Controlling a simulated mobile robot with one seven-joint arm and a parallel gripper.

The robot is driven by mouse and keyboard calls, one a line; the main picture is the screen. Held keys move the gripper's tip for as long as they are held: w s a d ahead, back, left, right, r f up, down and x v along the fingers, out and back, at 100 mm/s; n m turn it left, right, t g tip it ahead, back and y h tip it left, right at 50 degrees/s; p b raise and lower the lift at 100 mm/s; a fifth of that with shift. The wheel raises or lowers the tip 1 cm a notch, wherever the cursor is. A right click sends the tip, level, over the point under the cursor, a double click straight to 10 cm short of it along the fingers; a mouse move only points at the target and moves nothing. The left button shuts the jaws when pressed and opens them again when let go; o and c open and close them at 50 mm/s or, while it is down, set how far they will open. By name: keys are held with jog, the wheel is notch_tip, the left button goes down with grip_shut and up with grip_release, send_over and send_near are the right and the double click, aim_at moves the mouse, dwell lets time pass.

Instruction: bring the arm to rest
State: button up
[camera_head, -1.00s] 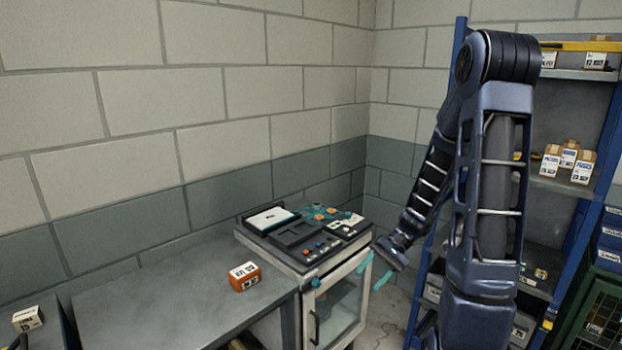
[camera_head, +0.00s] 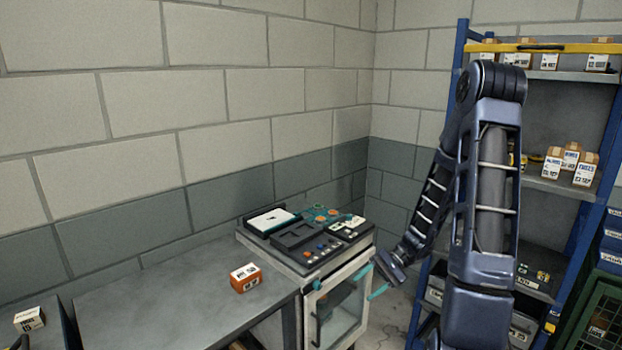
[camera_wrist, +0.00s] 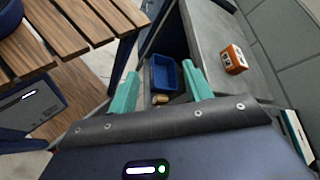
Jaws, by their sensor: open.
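My gripper (camera_head: 376,280) hangs at the end of my folded arm, just right of the glass-doored cabinet and a little below its top. Its teal fingers stand apart with nothing between them. In the wrist view my gripper (camera_wrist: 162,92) also shows open and empty, with a blue bin (camera_wrist: 164,74) visible beyond the fingers. The bin is apart from the fingers.
The glass-doored cabinet (camera_head: 340,308) carries a dark tray of parts (camera_head: 296,236). An orange labelled box (camera_head: 245,278) sits on the grey bench (camera_head: 165,312). A blue shelf rack (camera_head: 590,180) with small boxes stands behind my arm. A slatted wooden surface (camera_wrist: 90,40) shows in the wrist view.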

dwell(0.4)
jog(key=shift+s+d+r+n+h, duration=0.95)
jog(key=shift+r+h, duration=1.05)
jog(key=shift+r, duration=1.25)
jog(key=w+a+f+m+t+y, duration=0.2)
jog(key=f+m+y, duration=0.2)
jog(key=f, duration=0.3)
jog(key=w+a+f+m+t+y, duration=0.1)
jog(key=w+a+f+m+y, duration=0.1)
jog(key=f+y, duration=0.4)
jog(key=shift+w+f+m+t+y, duration=0.35)
jog(key=shift+f+m, duration=0.5)
jog(key=shift+f, duration=0.35)
jog(key=shift+a, duration=0.1)
